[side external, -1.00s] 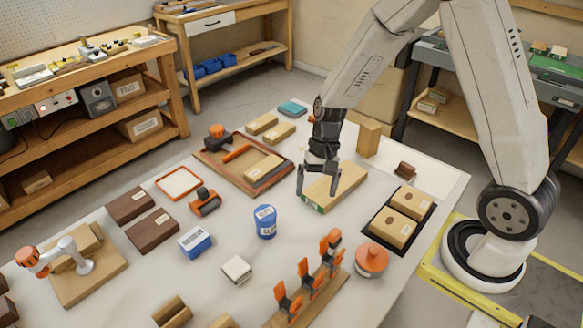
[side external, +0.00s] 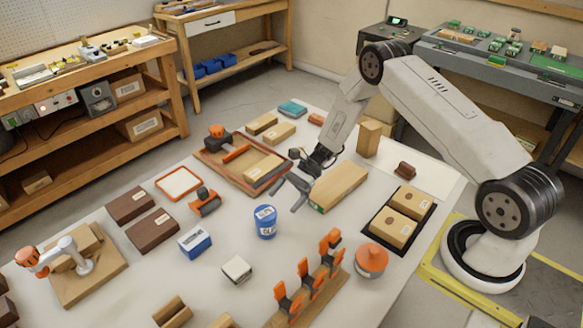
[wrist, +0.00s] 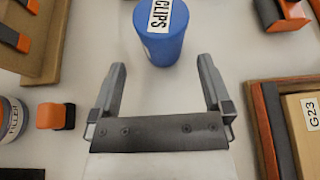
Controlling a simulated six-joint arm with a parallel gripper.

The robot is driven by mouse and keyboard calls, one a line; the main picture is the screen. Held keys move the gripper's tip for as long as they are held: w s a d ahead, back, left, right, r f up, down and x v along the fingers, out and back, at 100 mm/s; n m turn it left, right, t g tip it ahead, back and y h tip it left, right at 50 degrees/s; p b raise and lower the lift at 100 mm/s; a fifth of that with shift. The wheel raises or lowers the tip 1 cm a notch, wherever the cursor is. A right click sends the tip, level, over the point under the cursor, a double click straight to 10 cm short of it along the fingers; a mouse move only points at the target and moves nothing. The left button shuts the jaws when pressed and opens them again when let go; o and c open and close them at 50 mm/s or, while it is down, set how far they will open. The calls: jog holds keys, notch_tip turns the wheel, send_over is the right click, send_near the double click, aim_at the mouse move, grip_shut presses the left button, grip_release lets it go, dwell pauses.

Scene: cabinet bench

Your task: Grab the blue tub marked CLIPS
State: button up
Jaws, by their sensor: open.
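The blue tub (side external: 265,228) stands upright on the pale bench top near the middle in the side view. In the wrist view the blue tub (wrist: 163,48) is at the top centre, with a white label reading CLIPS. My gripper (side external: 288,196) is open and empty, just to the upper right of the tub in the side view. In the wrist view the tub lies ahead of my gripper (wrist: 162,67), roughly centred on the gap between the fingers. The fingers are not around it.
A long wooden block (side external: 341,186) lies right of my gripper. A blue and white box (side external: 195,241) and a small white block (side external: 237,269) stand near the tub. A rack with orange clamps (side external: 305,300) is in front. Bare bench surrounds the tub.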

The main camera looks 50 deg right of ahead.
aim_at(266, 219)
jog(key=shift+w+d+f+m, duration=0.15)
jog(key=shift+w+f+m, duration=0.05)
jog(key=shift+f+m, duration=0.1)
jog(key=shift+x, duration=1.3)
jog(key=shift+x, duration=2.6)
jog(key=shift+r, duration=0.15)
jog(key=shift+c, duration=0.2)
jog(key=c, duration=1.1)
jog(key=shift+r, duration=0.2)
